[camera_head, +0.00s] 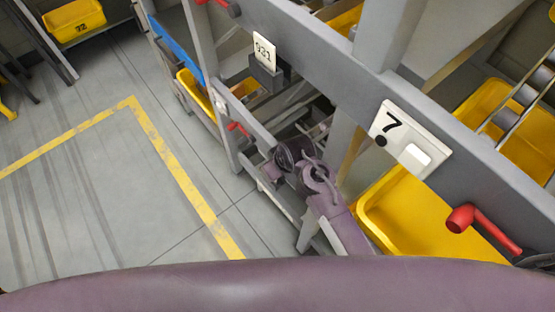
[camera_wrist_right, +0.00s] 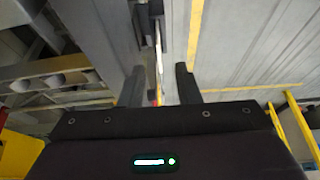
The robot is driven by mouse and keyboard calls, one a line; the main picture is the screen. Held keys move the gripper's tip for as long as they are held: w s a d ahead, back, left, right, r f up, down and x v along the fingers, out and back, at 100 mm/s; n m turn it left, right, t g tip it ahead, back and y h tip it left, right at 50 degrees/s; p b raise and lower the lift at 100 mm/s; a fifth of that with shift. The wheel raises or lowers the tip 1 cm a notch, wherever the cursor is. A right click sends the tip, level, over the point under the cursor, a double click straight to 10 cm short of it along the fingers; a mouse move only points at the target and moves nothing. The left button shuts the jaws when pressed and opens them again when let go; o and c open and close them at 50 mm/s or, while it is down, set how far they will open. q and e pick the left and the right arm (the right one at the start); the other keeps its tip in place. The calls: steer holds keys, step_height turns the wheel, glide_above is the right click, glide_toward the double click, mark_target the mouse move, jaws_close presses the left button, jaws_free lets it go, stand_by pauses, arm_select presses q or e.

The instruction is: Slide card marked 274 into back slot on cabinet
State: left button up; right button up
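A white card (camera_head: 264,50) that reads like 931 stands upright in a small dark holder (camera_head: 266,76) on the grey cabinet beam (camera_head: 325,62) in the head view. I cannot make out a card marked 274. In the right wrist view my right gripper (camera_wrist_right: 160,84) has its two fingers wide apart. A thin white strip (camera_wrist_right: 158,46), perhaps a card seen edge-on, shows beyond and between the fingertips, beside a dark block (camera_wrist_right: 147,20); I see no finger touching it. A purple arm of mine is below the beam in the head view. My left gripper is not in view.
Yellow trays (camera_head: 400,215) sit below and behind. Floor with a yellow line (camera_head: 183,180) is clear at left.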

steer(key=x, duration=0.4)
steer(key=shift+w+a+f, duration=0.1)
steer(key=shift+w+f, duration=0.05)
steer(key=shift+f, duration=0.2)
steer(key=shift+w+f, duration=0.1)
steer(key=shift+f, duration=0.2)
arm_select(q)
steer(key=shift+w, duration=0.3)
arm_select(e)
jaws_close()
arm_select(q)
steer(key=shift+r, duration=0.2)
arm_select(e)
steer(key=shift+r, duration=0.2)
